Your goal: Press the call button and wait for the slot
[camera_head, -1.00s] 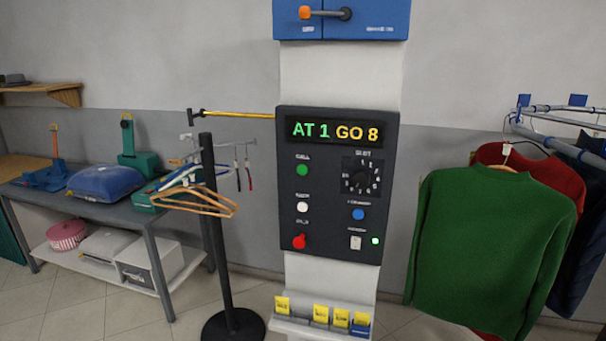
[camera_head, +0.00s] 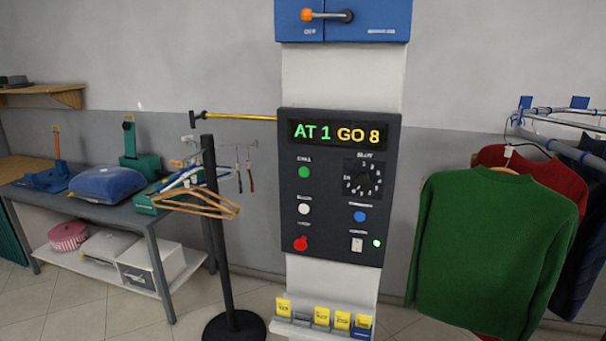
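The dark control panel (camera_head: 333,233) is mounted on a white column in the middle of the view. Its display (camera_head: 337,133) reads "AT 1" in green and "GO 8" in yellow. The green button (camera_head: 304,172), which appears to be labelled CALL, is at the upper left of the panel. The round slot dial (camera_head: 363,180) is to its right. Below are a white button (camera_head: 304,209), a blue button (camera_head: 360,216), a red knob (camera_head: 301,244), a small white switch (camera_head: 357,244) and a lit green lamp (camera_head: 377,243). My gripper is not in view.
A grey table (camera_head: 120,215) with a blue cushion (camera_head: 108,185) is farther left. A green sweater (camera_head: 490,240) hangs at right. Yellow-tagged cards (camera_head: 322,315) sit in a tray below.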

